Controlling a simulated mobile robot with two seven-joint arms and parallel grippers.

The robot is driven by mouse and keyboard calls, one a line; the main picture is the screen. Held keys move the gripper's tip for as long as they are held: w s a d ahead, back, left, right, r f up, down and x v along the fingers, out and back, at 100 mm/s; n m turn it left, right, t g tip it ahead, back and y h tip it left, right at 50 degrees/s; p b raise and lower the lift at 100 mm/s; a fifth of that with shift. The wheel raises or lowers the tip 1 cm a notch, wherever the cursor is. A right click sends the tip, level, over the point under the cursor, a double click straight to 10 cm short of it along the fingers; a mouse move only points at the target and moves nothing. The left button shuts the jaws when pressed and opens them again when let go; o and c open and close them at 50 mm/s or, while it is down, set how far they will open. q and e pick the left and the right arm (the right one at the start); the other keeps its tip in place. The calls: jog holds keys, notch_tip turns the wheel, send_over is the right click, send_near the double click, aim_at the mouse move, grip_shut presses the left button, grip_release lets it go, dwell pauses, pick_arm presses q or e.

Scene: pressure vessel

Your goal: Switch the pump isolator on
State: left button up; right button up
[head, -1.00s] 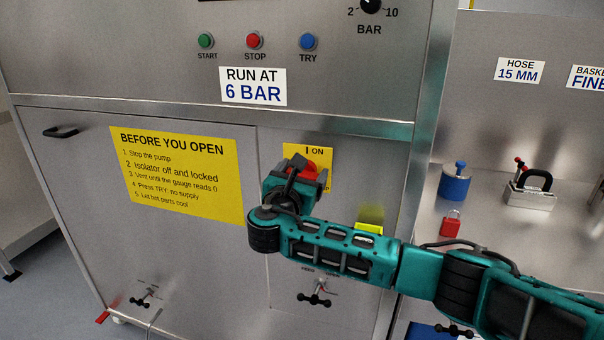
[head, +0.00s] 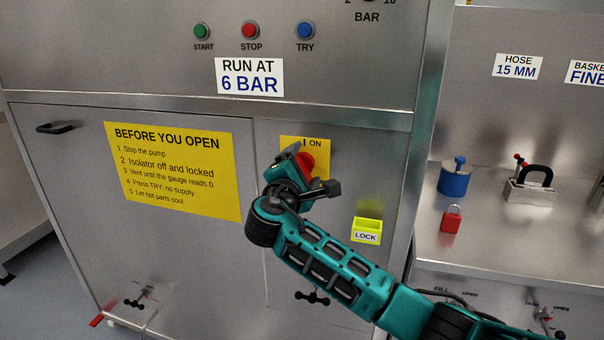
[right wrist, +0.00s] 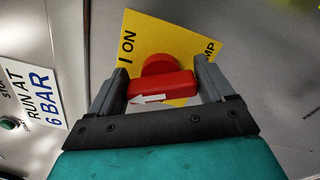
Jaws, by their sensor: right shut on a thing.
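The pump isolator is a red rotary handle (head: 307,161) on a yellow plate (head: 321,158) on the cabinet front, with "I ON" at the plate's top. My right gripper (head: 305,172) is at the handle and partly covers it in the head view. In the right wrist view the red handle (right wrist: 163,87) sits between the two fingers of my right gripper (right wrist: 158,80), which is shut on it. The handle's white arrow points left there, towards the plate edge marked "I ON". Part of the plate's lettering is hidden. My left gripper is not in view.
A yellow LOCK holder (head: 367,230) is on the cabinet right of my forearm. A red padlock (head: 451,219), a blue pot (head: 456,180) and a block with a black handle (head: 530,189) stand on the steel bench at right. Start, stop and try buttons are above.

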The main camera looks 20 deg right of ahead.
jog(key=m+b, duration=0.1)
jog(key=m, duration=0.1)
jog(key=m+b, duration=0.2)
jog(key=m, duration=0.1)
jog(key=shift+f, duration=0.4)
jog(key=shift+m, duration=0.3)
jog(key=shift+b, duration=0.3)
jog(key=o, duration=0.9)
jog(key=shift+r, duration=0.15)
jog(key=v, duration=1.3)
